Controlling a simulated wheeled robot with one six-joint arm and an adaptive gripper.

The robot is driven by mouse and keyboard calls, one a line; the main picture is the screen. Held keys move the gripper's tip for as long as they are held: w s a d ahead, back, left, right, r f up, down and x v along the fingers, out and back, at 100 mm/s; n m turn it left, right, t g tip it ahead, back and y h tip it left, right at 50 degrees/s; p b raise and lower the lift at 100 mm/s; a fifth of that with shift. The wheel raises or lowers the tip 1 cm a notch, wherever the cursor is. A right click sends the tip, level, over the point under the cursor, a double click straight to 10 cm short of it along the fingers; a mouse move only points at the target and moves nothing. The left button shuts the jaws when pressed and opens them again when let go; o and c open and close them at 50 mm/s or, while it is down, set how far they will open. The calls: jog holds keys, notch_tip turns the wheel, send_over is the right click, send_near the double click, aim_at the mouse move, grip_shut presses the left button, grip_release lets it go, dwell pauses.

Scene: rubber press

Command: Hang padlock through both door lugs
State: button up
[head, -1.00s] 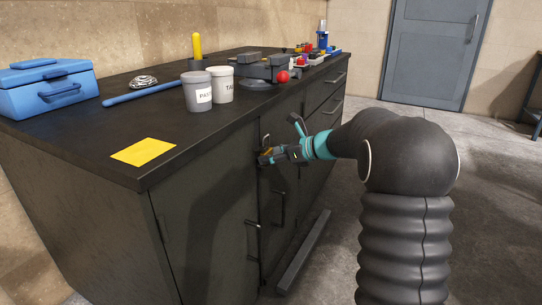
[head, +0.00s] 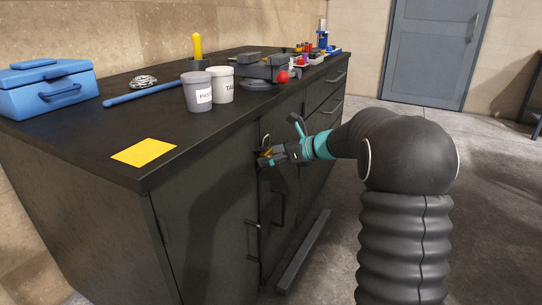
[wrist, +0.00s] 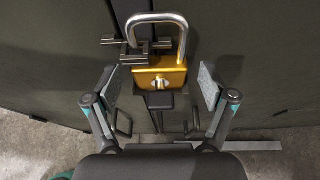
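The padlock has a brass body (wrist: 160,78) and a steel shackle (wrist: 158,18) and is upright in the wrist view. The shackle's left leg is at the dark door lugs (wrist: 130,45); whether it passes through both I cannot tell. My gripper (wrist: 158,85) is open, with one finger on each side of the brass body and a visible gap on both sides. In the head view my gripper (head: 272,157) is at the cabinet doors (head: 222,205), just below the worktop, with a bit of the brass padlock (head: 265,151) showing at its tip.
Door handles (head: 277,208) sit below my gripper. On the worktop (head: 70,145) are a blue toolbox (head: 45,92), a yellow sheet (head: 144,152), two pots and a press with a red knob (head: 282,76). The floor on the right is open.

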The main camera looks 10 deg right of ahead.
jog(key=shift+d, duration=0.1)
jog(key=v, duration=1.1)
jog(key=s+d+f+n+g+h, duration=0.2)
jog(key=s+f+n, duration=0.25)
jog(key=f, duration=0.25)
jog(key=s+a+n+h, duration=0.2)
jog(key=s+n+h, duration=0.1)
jog(key=s+n, duration=0.4)
jog(key=s+a+n+h, duration=0.3)
jog(key=s+n, duration=0.3)
jog(key=s, duration=0.8)
jog(key=s+a+n+h, duration=0.2)
jog(key=s+n, duration=0.5)
jog(key=s, duration=0.4)
jog(key=shift+a+n+h, duration=0.35)
jog(key=shift+a+h, duration=0.05)
jog(key=shift+r, duration=0.1)
